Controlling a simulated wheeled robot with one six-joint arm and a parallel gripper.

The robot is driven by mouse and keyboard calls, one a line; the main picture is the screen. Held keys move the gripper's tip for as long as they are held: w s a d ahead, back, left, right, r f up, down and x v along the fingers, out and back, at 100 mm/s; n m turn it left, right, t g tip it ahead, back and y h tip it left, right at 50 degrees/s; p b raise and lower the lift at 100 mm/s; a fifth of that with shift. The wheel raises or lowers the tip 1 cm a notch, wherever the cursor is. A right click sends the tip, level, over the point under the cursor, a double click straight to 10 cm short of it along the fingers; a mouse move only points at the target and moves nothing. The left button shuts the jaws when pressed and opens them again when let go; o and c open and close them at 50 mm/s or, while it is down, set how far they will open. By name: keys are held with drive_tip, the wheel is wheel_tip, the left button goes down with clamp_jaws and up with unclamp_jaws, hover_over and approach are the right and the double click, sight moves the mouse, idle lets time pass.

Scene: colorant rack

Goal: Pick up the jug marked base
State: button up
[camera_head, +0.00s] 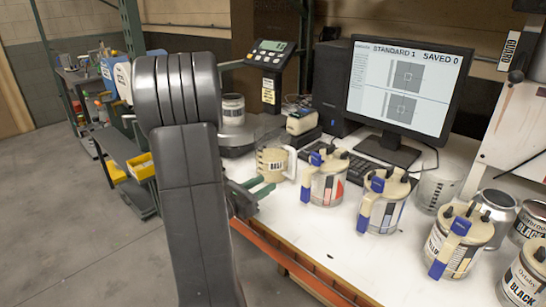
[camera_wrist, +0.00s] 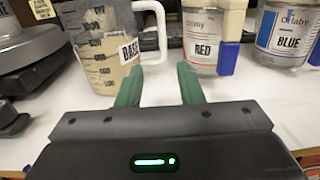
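The jug marked BASE (camera_head: 270,162) is a clear measuring jug with beige contents and a white handle. It stands upright on the white bench. In the wrist view the jug (camera_wrist: 102,62) is at upper left, its handle pointing right and lying ahead of the gap between my fingers. My gripper (camera_head: 257,191) is at the bench's front edge, close to the jug. In the wrist view my gripper's (camera_wrist: 158,68) two green fingers are apart with nothing between them. Whether a fingertip touches the jug cannot be told.
A RED container (camera_wrist: 204,50) and a BLUE container (camera_wrist: 284,35) stand right of the jug. Another lidded container (camera_head: 458,240) and BLACK cans (camera_head: 523,278) are further right. A scale (camera_head: 236,140) with a can is behind left. A keyboard (camera_head: 358,168) and monitor (camera_head: 408,85) are behind.

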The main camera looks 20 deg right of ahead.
sight(294, 177)
drive_tip(key=p+x, duration=0.2)
drive_tip(key=x, duration=1.1)
drive_tip(key=shift+s+d, duration=0.1)
drive_tip(key=shift+s, duration=0.1)
drive_tip(key=shift+c, duration=0.2)
clamp_jaws()
idle(0.9)
